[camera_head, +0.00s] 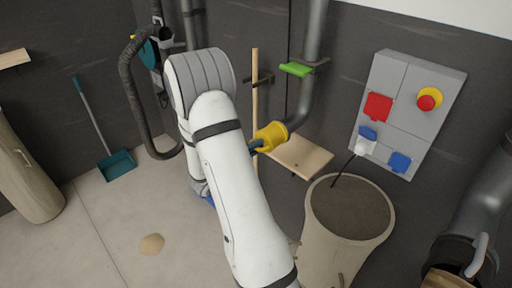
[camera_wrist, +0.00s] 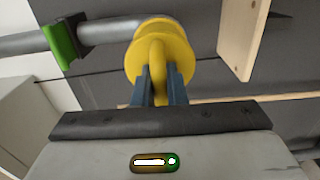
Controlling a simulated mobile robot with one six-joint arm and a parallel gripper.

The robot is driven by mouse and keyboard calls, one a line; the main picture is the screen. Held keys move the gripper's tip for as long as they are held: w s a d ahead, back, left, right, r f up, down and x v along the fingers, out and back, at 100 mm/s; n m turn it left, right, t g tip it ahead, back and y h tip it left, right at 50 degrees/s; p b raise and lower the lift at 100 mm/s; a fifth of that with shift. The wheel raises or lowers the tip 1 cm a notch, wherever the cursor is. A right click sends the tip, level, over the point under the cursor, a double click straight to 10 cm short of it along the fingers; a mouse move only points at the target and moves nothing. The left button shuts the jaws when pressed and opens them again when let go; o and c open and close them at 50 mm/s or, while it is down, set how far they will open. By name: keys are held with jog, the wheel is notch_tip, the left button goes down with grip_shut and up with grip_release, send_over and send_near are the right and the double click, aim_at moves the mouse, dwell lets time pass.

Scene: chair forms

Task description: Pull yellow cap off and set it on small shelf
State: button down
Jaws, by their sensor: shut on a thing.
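The yellow cap (camera_head: 271,136) sits at the lower open end of the curved grey pipe (camera_head: 303,103), and I see no gap between them. My gripper (camera_head: 255,148) is at the cap's left side. In the wrist view the cap (camera_wrist: 146,50) faces me, and its looped handle is between the blue fingers of my gripper (camera_wrist: 159,88), which are shut on it. The small wooden shelf (camera_head: 305,156) is on the wall below and right of the cap. Its bare top shows in the head view, and its pale board (camera_wrist: 241,38) shows at the right of the wrist view.
A green handle (camera_head: 296,69) is at the pipe clamp above the cap. A thin wooden stick (camera_head: 255,75) stands upright close by. A beige bin (camera_head: 345,245) stands below right of the shelf. A grey socket box (camera_head: 408,110) is on the wall at right.

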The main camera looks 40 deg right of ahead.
jog(key=shift+a, duration=0.15)
dwell(0.3)
jog(key=s+a+b, duration=0.1)
jog(key=a+b, duration=0.2)
jog(key=a, duration=0.5)
jog(key=shift+a, duration=0.15)
dwell(1.2)
jog(key=shift+s+a, duration=0.1)
jog(key=shift+s+a+b, duration=0.2)
jog(key=shift+a+b, duration=0.25)
jog(key=shift+a, duration=0.75)
jog(key=shift+s+a+b, duration=0.15)
jog(key=shift+a+b, duration=0.3)
jog(key=shift+a, duration=0.75)
